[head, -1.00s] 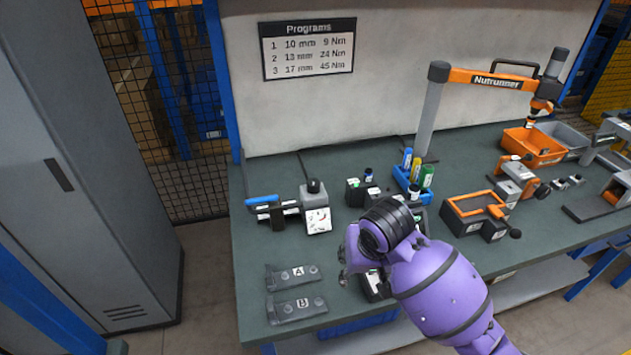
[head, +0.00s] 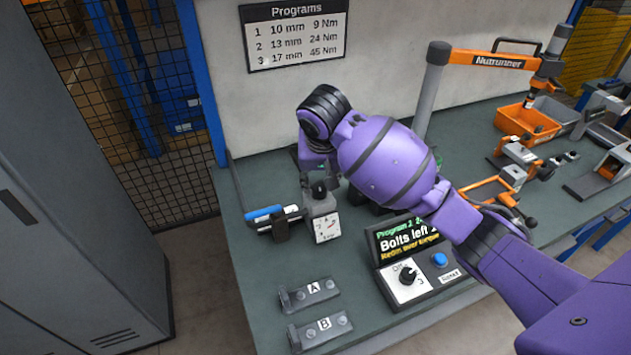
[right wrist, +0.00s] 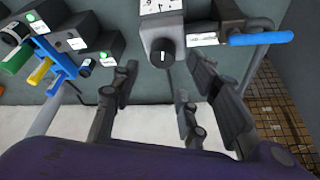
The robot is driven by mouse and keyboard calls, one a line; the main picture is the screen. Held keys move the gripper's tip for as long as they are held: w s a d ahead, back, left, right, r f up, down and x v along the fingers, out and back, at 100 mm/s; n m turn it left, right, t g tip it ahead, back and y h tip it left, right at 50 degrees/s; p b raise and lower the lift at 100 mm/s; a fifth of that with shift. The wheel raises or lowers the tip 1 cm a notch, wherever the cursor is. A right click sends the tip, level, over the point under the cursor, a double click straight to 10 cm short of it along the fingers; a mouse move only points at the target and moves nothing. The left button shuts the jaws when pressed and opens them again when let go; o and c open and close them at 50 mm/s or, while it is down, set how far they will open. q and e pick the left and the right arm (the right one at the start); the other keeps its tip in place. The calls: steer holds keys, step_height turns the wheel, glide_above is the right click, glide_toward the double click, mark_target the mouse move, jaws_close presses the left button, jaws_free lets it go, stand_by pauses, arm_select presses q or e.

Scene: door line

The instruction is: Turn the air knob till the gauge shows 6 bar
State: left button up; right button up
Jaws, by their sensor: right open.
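The air knob (head: 319,189) is a small black knob on top of a grey regulator block. The white gauge (head: 327,227) faces front below it; its needle reading is too small to tell. In the right wrist view the knob (right wrist: 162,52) lies just beyond my open fingers, roughly centred between them, and the gauge (right wrist: 160,6) is cut off at the top edge. My right gripper (right wrist: 165,76) is open and empty, with a visible gap to the knob. In the head view it is largely hidden by my purple wrist, behind and above the regulator. My left gripper is not in view.
A controller box (head: 410,280) with a lit screen and dial stands at front right. Plates A (head: 309,293) and B (head: 320,329) lie in front. The wall (head: 280,110) is behind.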

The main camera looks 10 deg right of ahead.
mark_target(322, 188)
steer(key=x, duration=0.6)
steer(key=shift+d+f, duration=0.1)
steer(key=shift+f, duration=0.2)
steer(key=c, duration=1)
steer(key=shift+w+d+n+y, duration=0.1)
steer(key=shift+n+y, duration=0.15)
steer(key=shift+n, duration=0.45)
steer(key=shift+w+d+n+y, duration=0.1)
steer(key=shift+n+y, duration=0.15)
steer(key=shift+n, duration=0.45)
steer(key=o, duration=0.8)
steer(key=shift+r, duration=0.1)
steer(key=shift+o, duration=1)
steer(key=shift+d, duration=0.1)
steer(key=shift+s, duration=0.1)
